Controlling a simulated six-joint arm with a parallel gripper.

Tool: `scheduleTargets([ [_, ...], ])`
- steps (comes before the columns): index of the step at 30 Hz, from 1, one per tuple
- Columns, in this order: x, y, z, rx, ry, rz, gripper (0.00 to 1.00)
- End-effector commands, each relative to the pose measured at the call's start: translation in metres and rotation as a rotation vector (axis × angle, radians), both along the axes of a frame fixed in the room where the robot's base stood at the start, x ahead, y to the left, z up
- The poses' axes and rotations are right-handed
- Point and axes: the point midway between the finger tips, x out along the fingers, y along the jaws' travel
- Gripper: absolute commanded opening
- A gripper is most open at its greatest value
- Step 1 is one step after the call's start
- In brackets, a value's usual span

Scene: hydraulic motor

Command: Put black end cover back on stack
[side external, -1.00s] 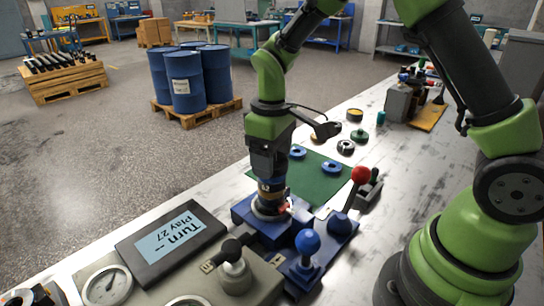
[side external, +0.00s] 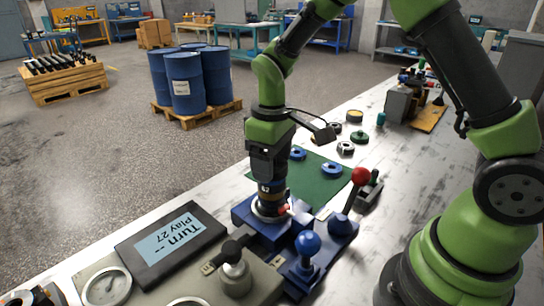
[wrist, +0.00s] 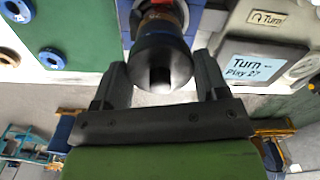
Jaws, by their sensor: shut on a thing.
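My gripper (side external: 268,178) points down over the blue motor base (side external: 252,226) in the side external view. It is shut on the black end cover, a dark round part that shows between the fingers in the wrist view (wrist: 160,55). The cover is at the top of the motor stack (side external: 270,206), whose lower part shows orange and light rings above the base. The fingers hide most of the cover in the side external view. I cannot tell whether the cover is fully seated.
A blue-knobbed lever (side external: 307,243) and a red-knobbed lever (side external: 361,176) stand to the right. A display box (side external: 172,243) and gauges are at front left. Blue rings lie on the green mat (side external: 310,183) behind. Several small parts lie beyond the mat.

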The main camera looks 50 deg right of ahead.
Motion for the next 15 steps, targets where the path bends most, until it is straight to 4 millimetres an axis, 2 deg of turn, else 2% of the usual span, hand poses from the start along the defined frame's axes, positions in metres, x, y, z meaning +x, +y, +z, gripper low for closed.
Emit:
scheduleTargets([
  [9,0.0001,0.0,-0.0004,0.0,-0.001,0.0,0.34],
  [10,0.0001,0.0,-0.0004,0.0,-0.001,0.0,0.72],
  [13,0.0001,0.0,-0.0004,0.0,-0.001,0.0,0.95],
  [15,0.0001,0.0,-0.0005,0.0,-0.001,0.0,0.97],
])
